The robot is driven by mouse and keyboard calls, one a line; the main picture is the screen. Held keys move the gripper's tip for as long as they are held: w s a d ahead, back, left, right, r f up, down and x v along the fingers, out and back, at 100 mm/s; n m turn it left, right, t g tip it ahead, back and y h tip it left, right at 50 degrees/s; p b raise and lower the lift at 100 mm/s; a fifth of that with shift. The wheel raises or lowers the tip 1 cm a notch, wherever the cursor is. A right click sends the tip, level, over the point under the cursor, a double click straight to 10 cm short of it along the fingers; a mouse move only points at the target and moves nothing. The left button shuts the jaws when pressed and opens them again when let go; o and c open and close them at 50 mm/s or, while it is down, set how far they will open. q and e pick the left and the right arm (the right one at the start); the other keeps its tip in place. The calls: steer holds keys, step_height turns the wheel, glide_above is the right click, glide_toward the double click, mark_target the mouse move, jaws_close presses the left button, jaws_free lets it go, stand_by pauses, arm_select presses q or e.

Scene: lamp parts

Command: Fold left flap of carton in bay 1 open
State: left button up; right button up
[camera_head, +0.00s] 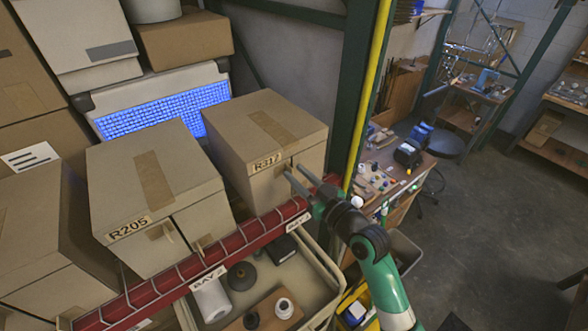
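The carton labelled R312 (256,128) stands on the shelf with its front face toward the red shelf beam. Its front is split by a vertical seam into a left flap (268,188) and a right flap (313,158). Both flaps look closed. My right gripper (293,170) comes from the lower right, its two grey fingers apart and pointing at the front near the seam. I cannot tell whether they touch it. Nothing shows between the fingers. A bay label (298,222) below this carton is too small to read surely. My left gripper is out of view.
The carton labelled R205 (152,177) stands to the left, with small tabs on its front. The red shelf beam (240,240) runs below both cartons. A bin (322,276) with lamp parts sits below it. A green post (352,90) stands right of R312.

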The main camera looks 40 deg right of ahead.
steer(key=shift+w+d, duration=0.1)
steer(key=shift+w, duration=0.9)
jaws_close()
stand_by(0.7)
